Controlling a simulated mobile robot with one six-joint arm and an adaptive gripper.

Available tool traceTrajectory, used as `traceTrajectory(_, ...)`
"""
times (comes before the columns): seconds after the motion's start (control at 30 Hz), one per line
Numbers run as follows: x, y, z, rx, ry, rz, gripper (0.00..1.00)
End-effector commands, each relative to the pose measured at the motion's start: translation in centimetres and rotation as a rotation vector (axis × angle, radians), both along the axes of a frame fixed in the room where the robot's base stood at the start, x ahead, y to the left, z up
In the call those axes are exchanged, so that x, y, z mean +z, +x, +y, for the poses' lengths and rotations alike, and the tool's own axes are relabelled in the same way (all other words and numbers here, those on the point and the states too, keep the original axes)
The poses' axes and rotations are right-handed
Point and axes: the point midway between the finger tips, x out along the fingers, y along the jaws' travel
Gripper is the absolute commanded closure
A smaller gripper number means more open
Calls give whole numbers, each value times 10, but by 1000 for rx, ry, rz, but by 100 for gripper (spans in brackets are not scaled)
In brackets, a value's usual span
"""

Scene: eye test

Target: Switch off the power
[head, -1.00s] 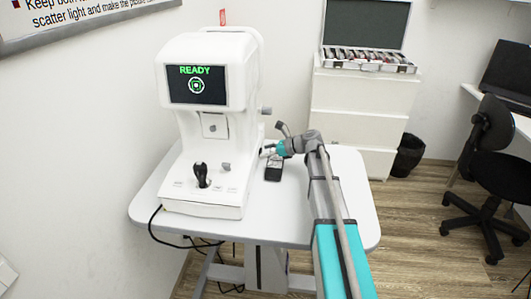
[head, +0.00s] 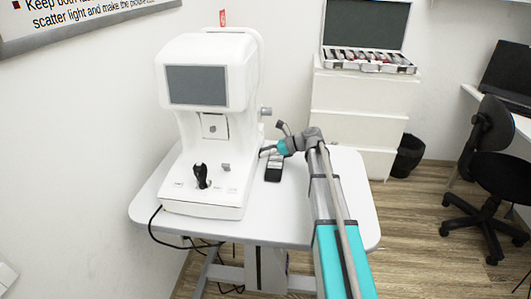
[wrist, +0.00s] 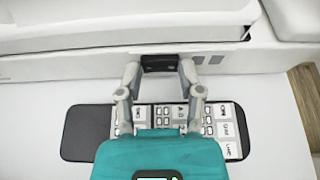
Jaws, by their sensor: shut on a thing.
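The white eye-test machine (head: 208,135) stands on the table, and its screen (head: 196,85) is dark grey and blank. My gripper (head: 266,151) is at the right side of the machine's base. In the wrist view, my gripper (wrist: 160,68) has its two fingertips on either side of a small black switch (wrist: 160,62) on the white side wall of the base (wrist: 80,66). It is shut on this switch. The switch is too small to tell its position and is hidden in the head view.
A dark remote-like device (head: 273,170) with labelled white keys lies flat on the table (head: 330,172), under my gripper. A black joystick (head: 201,176) stands on the base front. A black cable (head: 160,232) hangs at the left. Drawers (head: 355,110) stand behind.

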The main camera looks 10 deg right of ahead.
Motion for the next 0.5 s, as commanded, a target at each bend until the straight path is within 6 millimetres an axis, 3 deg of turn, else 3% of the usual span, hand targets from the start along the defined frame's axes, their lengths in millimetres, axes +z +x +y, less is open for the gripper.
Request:
traceTrajectory(0.23, 0, 0, 1, 2, 1, 0, 99)
traceTrajectory(0.27, 0, 0, 1, 2, 1, 0, 50)
traceTrajectory(0.43, 0, 0, 0, 2, 1, 0, 18)
traceTrajectory(0.5, 0, 0, 0, 2, 1, 0, 17)
